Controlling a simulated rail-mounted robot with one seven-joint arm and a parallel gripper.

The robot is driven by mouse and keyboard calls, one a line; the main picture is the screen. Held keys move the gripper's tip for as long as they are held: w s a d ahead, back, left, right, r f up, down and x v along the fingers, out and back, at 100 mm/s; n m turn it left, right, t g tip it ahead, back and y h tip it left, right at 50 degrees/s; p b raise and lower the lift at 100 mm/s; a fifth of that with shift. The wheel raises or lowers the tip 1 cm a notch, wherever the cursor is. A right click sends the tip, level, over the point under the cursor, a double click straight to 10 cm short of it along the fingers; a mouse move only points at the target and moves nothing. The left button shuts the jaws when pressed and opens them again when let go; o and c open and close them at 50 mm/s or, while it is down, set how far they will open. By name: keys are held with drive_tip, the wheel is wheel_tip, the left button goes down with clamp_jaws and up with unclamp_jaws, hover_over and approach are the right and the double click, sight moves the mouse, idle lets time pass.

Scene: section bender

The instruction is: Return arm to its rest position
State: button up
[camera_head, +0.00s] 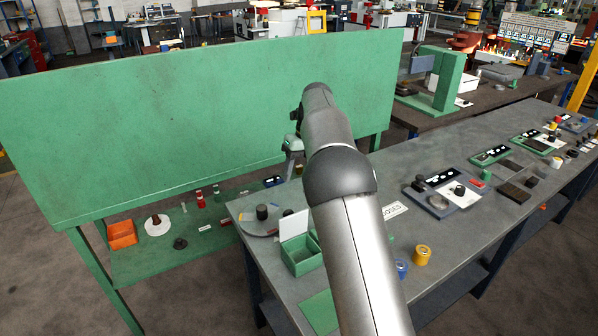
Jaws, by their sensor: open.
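My arm rises from the bottom of the head view, over the grey bench, and reaches away toward the large green panel. My gripper (291,167) hangs at the far end of the arm, pointing down, above the back-left part of the bench. It is small here and partly behind my own arm. It is open, and nothing shows between its fingers.
The grey bench (440,245) carries a green box (300,255), a yellow roll (422,255), a blue roll (402,268) and a dark plate with black knobs (440,197). The green panel (200,120) stands behind; an orange bin (122,234) sits on the lower green shelf (150,268).

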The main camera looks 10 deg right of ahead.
drive_tip(key=shift+r, duration=0.2)
drive_tip(key=s+d+r+n, duration=0.2)
drive_tip(key=s+d+n, duration=0.1)
drive_tip(key=s+n, duration=0.55)
drive_tip(key=s+d+r+n, duration=0.25)
drive_tip(key=s+n, duration=0.35)
drive_tip(key=s, duration=0.5)
drive_tip(key=s+f+n+h, duration=0.1)
drive_tip(key=s+f+n, duration=0.2)
drive_tip(key=s+n, duration=0.2)
drive_tip(key=s+f+n+t, duration=0.1)
drive_tip(key=s+f+n, duration=0.2)
drive_tip(key=s+n, duration=0.3)
drive_tip(key=s+d+f+n+h+b, duration=0.1)
drive_tip(key=s+f+n, duration=0.2)
drive_tip(key=s, duration=0.8)
drive_tip(key=n, duration=0.2)
drive_tip(key=shift+s+n+h, duration=0.3)
drive_tip(key=shift+s+n, duration=0.05)
